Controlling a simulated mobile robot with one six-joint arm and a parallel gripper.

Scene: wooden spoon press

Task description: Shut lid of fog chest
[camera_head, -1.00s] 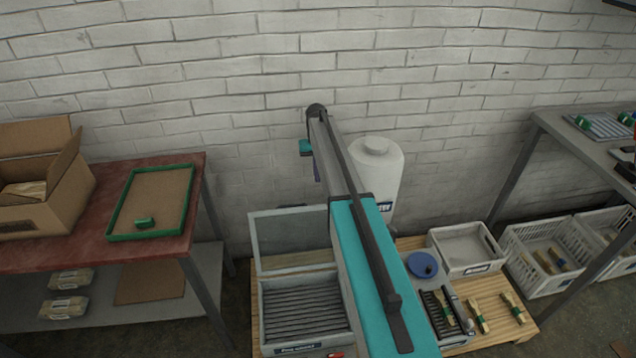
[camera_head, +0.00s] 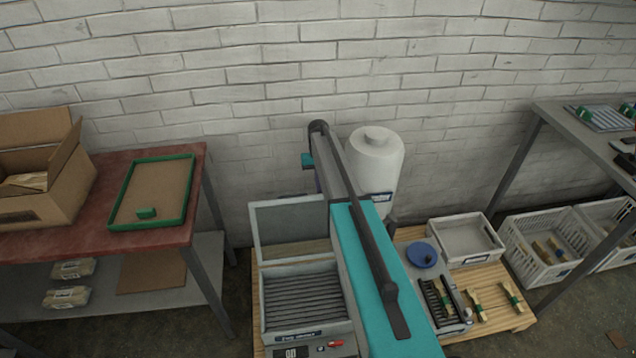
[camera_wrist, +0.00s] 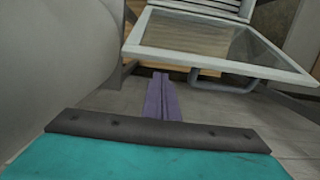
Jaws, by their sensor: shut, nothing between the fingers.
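The fog chest (camera_head: 262,305) is a grey box with dark slats inside, standing on a wooden pallet. Its lid (camera_head: 290,228), a grey frame with a see-through panel, stands open at the chest's back edge. In the wrist view the lid (camera_wrist: 205,40) fills the upper right, with a bar handle (camera_wrist: 235,77) along its near edge. My gripper (camera_wrist: 161,76) shows as purple fingers, shut and empty, behind the lid and left of the handle, apart from both as far as I can tell. In the head view my arm hides part of the chest's right side.
A white tank (camera_head: 377,165) stands close behind and right of my arm; its rounded side fills the wrist view's left. Right of the chest are a blue round knob (camera_head: 421,255) and a grey tray (camera_head: 466,240). A red table (camera_head: 85,210) stands left, a brick wall behind.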

